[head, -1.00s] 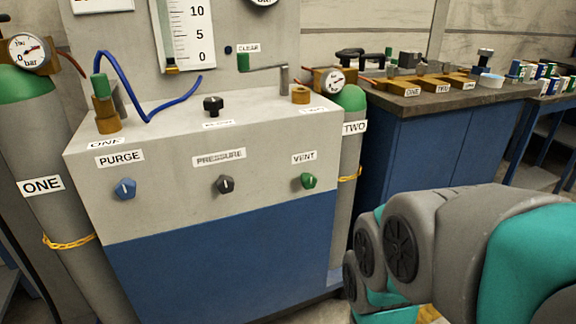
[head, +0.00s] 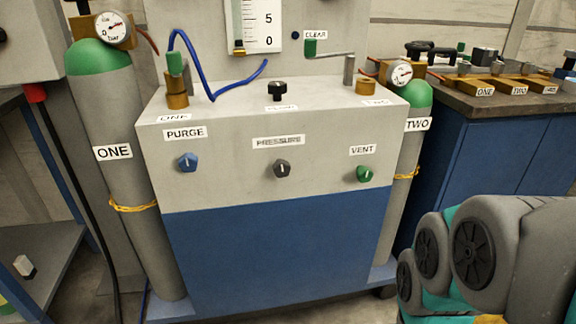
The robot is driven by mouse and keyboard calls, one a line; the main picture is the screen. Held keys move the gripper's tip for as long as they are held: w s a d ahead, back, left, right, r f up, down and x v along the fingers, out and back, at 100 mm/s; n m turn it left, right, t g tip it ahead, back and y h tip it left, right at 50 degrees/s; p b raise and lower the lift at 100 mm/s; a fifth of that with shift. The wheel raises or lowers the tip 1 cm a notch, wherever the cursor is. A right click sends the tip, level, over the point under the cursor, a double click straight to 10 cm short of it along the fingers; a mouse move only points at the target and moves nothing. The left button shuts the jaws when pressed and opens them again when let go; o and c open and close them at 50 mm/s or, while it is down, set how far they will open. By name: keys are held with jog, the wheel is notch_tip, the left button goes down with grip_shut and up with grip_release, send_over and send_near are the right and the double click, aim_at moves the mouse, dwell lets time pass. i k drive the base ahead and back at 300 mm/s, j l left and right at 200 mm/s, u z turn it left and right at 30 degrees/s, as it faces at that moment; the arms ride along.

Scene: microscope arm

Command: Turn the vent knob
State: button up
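The vent knob (head: 365,174) is a small green knob with a pale pointer line. It sits under the VENT label (head: 362,150) at the right of the cabinet's grey front panel. The pointer looks close to upright. My arm shows at the lower right, apart from the panel and well short of the knob. My gripper is not in the frame, so its state is hidden.
A blue PURGE knob (head: 187,162) and a dark PRESSURE knob (head: 282,168) share the panel. Gas cylinder ONE (head: 110,180) stands left, cylinder TWO (head: 408,150) right. A blue workbench (head: 490,165) stands further right. A blue hose (head: 200,75) loops above the cabinet top.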

aim_at(362, 173)
jog(key=k+z, duration=0.3)
jog(key=k, duration=0.15)
jog(key=k+z, duration=0.35)
jog(key=k, duration=0.05)
